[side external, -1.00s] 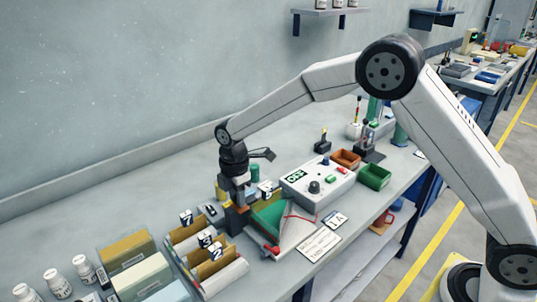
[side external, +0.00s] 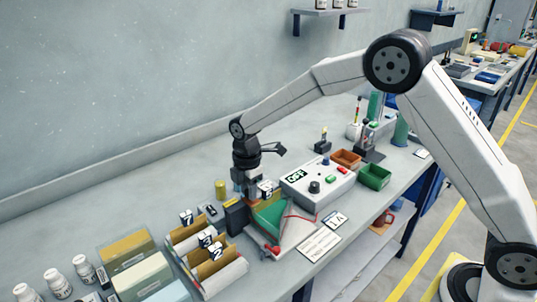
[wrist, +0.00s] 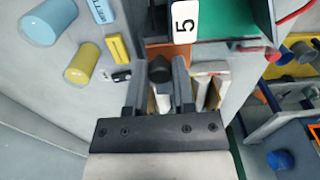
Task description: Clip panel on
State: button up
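My gripper (wrist: 160,90) points down beside the label "5". Its two fingers stand apart, with a dark round piece (wrist: 160,69) and a pale strip showing between them; whether they touch these is unclear. In the side view my gripper (side external: 252,194) is low over the bench, at the back left of the green-lined tank (side external: 272,212), and its fingertips are partly hidden. The tank's green inside also shows at the top of the wrist view (wrist: 235,24). I cannot clearly identify a panel in either view.
A black box (side external: 236,216) stands just left of my gripper, near a yellow cylinder (side external: 221,189). Open-topped trays with number labels (side external: 213,262) lie at front left. A control box marked OFF (side external: 318,184) is to the right, with brown (side external: 346,158) and green bins (side external: 374,177) beyond.

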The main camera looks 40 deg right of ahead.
jog(key=o, duration=0.4)
jog(key=shift+d, duration=0.2)
jog(key=shift+r, duration=0.15)
jog(key=shift+r, duration=3.8)
jog(key=shift+s+d, duration=0.1)
jog(key=s+d+f+m+t, duration=0.1)
jog(key=s+d+m, duration=0.3)
jog(key=s+m, duration=0.5)
jog(key=s+d+f+m+t, duration=0.1)
jog(key=s+d+f+m, duration=0.3)
jog(key=s+m, duration=0.5)
jog(key=s, duration=0.5)
jog(key=shift+d+t, duration=0.3)
jog(key=shift+d, duration=0.05)
